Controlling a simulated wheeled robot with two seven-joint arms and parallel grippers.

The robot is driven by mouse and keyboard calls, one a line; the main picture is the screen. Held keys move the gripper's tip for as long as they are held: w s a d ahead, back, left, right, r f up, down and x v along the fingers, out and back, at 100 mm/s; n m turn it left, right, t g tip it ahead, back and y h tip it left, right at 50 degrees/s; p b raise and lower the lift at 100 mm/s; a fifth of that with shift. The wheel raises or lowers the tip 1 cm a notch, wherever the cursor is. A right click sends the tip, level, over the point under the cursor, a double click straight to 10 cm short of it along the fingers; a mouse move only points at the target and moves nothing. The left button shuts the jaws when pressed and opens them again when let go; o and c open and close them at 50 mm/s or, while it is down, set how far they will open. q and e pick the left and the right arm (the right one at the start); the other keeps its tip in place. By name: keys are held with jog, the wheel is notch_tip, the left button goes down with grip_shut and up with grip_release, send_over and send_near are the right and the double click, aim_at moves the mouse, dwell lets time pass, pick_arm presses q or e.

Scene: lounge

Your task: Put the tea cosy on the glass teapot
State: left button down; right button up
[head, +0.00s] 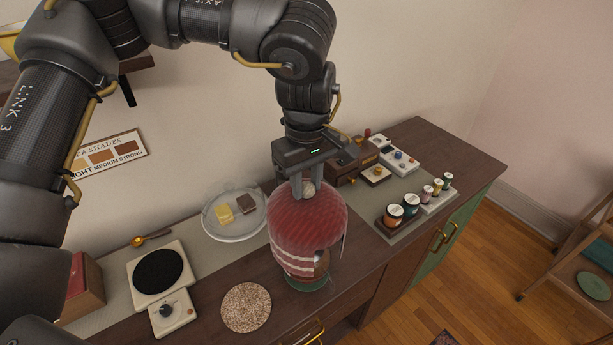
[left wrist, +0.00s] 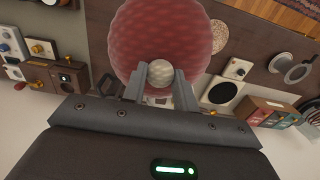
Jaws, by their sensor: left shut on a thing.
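The tea cosy (head: 306,225) is a red quilted dome with pale bands near its lower edge and a pale knob (left wrist: 160,73) on top. My left gripper (head: 308,188) is shut on that knob from above; the cosy also fills the top middle of the left wrist view (left wrist: 160,35). The glass teapot is mostly hidden under the cosy. A small amber-brown part of it (head: 321,259) shows at the cosy's lower right, above a green round base (head: 308,284). I cannot tell how far down the cosy sits. My right gripper is out of view.
A hot plate (head: 158,272) and a speckled round mat (head: 246,307) lie to the left on the cabinet top. A clear round tray (head: 219,234) with small squares stands behind. A rack of jars (head: 387,221) stands right. The cabinet's front edge is close.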

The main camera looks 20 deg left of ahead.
pick_arm(q)
jog(key=shift+f+b, duration=0.85)
jog(key=shift+f, duration=0.85)
jog(key=shift+f+b, duration=1.15)
jog(key=shift+f, duration=0.75)
jog(key=shift+f+b, duration=0.9)
jog(key=shift+f, duration=1)
jog(key=shift+f+b, duration=0.1)
jog(key=shift+b, duration=0.2)
jog(key=shift+f, duration=0.35)
jog(key=c, duration=1)
grip_release()
